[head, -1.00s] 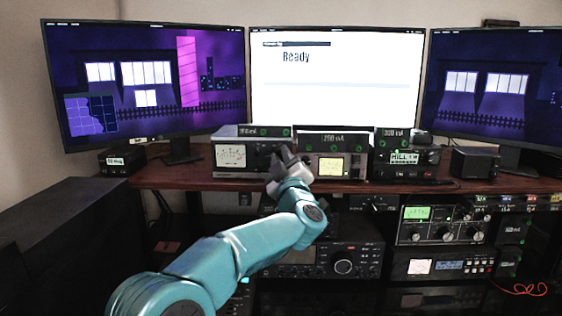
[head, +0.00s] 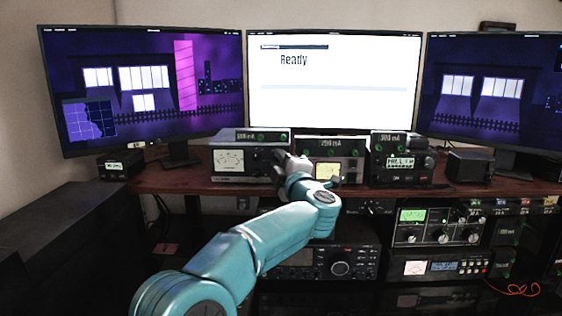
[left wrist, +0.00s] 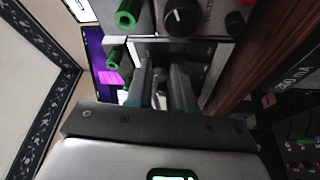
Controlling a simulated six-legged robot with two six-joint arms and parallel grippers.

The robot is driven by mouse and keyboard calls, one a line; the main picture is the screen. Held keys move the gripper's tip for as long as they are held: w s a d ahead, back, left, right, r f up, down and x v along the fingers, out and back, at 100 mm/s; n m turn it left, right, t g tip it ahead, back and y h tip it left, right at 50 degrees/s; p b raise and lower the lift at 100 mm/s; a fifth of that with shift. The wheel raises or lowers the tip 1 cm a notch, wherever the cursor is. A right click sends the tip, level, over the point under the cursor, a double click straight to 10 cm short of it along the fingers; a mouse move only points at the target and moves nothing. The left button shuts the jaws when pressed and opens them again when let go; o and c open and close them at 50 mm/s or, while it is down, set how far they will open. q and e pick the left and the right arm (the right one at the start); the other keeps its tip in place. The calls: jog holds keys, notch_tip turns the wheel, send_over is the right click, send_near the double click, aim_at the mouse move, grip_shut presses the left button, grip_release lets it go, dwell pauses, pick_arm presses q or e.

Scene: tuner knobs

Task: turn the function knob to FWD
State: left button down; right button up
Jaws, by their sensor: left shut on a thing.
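A grey box with a white meter (head: 229,161) stands on the desk left of the middle, and my left gripper (head: 292,162) is at its right end, against the front of the equipment. In the left wrist view my left gripper (left wrist: 163,85) has its two fingers close together, pointing at a panel. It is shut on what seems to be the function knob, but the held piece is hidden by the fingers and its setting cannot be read. Beyond the fingers are a black knob (left wrist: 183,17) with a white mark and a green connector (left wrist: 127,14). My right gripper is not in view.
A middle box with a yellow meter (head: 326,171) and a black radio (head: 398,163) stand to the right on the desk (head: 180,184). Three monitors stand behind; the middle screen (head: 333,95) reads "Ready". More radio gear (head: 437,226) sits below the desk.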

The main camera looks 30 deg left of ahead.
pick_arm(q)
jog(key=shift+r, duration=0.1)
dwell(0.3)
jog(key=c, duration=1.3)
grip_release()
jog(key=shift+o, duration=0.2)
jog(key=b+v, duration=0.3)
jog(key=v, duration=1.3)
jog(key=shift+d, duration=0.15)
jog(key=shift+s+r, duration=0.1)
